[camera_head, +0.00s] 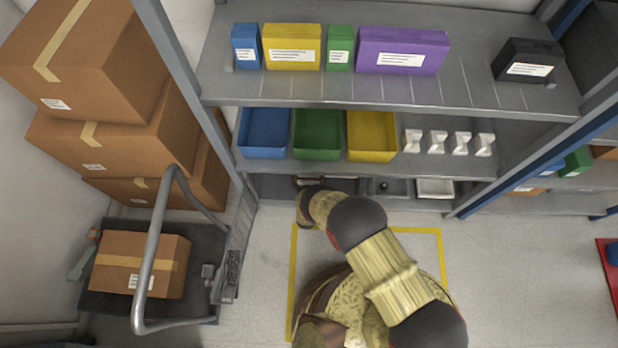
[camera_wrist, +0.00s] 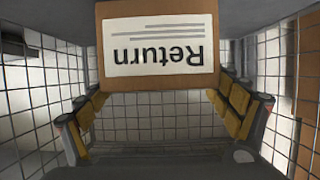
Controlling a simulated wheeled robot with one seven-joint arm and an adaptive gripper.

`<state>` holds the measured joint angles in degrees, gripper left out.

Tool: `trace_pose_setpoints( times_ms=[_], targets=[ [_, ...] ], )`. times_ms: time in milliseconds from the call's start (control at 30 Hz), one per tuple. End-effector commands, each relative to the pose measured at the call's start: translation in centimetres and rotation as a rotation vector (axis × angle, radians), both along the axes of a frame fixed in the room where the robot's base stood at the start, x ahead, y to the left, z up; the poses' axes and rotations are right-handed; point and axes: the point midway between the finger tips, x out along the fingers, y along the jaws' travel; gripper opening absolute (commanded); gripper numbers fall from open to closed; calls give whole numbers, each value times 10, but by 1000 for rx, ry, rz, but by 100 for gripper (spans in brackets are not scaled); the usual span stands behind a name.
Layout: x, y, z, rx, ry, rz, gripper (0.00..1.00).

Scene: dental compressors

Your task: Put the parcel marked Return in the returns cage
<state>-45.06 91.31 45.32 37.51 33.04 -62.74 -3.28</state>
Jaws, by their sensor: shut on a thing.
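The parcel (camera_wrist: 150,82) is a brown cardboard box with a white label reading "Return", upside down in the wrist view. My gripper (camera_wrist: 160,97) has its yellow-padded fingers on either side of the parcel and is shut on it. Wire mesh of a cage (camera_wrist: 285,60) shows left, right and below the parcel in the wrist view, over a pale surface. I cannot tell whether the parcel touches the mesh or the floor. In the head view my arm hides the gripper and parcel. A dark mesh panel (camera_head: 238,250) stands beside the trolley there.
A trolley (camera_head: 100,303) with a carton (camera_head: 140,265) stands at the left, below stacked cartons (camera_head: 110,150). A grey shelf unit (camera_head: 300,88) with bins and boxes is behind my arm.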

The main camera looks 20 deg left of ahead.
Motion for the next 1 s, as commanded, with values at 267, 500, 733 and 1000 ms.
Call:
trace_pose_setpoints(
  times_ms=[267, 500, 733, 1000],
  targets=[
    [-2, -1, -24, -2, 2, 2, 57],
    [-2, -1, -26, -2, 2, 1, 57],
    [-3, -1, -27, -4, 3, 1, 100],
    [-3, -1, -27, -4, 3, 1, 100]
  ],
)
